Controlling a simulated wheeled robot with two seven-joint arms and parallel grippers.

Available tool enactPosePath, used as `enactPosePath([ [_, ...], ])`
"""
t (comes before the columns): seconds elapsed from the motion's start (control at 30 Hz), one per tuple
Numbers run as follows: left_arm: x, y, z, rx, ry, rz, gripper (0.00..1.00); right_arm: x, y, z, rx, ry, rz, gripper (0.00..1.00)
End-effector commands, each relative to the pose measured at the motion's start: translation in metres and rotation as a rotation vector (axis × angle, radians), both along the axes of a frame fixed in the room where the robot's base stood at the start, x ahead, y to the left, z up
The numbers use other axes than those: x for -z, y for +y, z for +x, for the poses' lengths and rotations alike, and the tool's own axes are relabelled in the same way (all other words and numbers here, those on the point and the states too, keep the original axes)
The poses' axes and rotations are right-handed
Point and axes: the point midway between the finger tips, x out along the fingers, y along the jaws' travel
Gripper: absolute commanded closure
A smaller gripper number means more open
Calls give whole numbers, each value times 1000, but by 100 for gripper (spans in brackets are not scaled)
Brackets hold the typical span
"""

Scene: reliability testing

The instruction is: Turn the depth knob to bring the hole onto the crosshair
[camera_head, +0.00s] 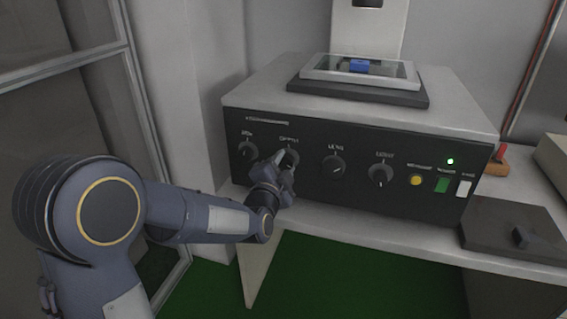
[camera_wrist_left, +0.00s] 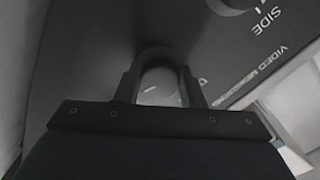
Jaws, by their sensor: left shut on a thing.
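The depth knob (camera_head: 291,155) is the second dark round knob from the left on the black front panel of the machine. My left gripper (camera_head: 284,162) is at it, shut on the knob and partly covering it. In the left wrist view, the fingers (camera_wrist_left: 160,62) close around the knob (camera_wrist_left: 157,90), whose face shows a short white pointer mark. A blue piece (camera_head: 358,66) sits in the framed stage on top of the machine. Neither the hole nor the crosshair can be made out. My right gripper is in neither view.
The side knob (camera_head: 248,149) is close on the left, and two more knobs (camera_head: 333,166) (camera_head: 380,175) are on the right. Further right are a yellow button (camera_head: 416,180), a green switch (camera_head: 442,185) and a white switch (camera_head: 464,188). A dark slab (camera_head: 490,222) lies on the bench.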

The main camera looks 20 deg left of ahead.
Motion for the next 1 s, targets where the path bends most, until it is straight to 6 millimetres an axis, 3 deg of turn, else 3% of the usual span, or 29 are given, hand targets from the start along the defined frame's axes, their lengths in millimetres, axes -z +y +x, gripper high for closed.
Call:
enactPosePath([
  [0.73,2,0,0,1,3,93,87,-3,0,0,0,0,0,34],
  [0.77,2,0,0,1,3,93,63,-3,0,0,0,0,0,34],
  [0.9,2,0,0,0,1,92,45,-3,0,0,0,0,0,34],
  [1.0,1,0,0,1,0,92,43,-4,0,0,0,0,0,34],
])
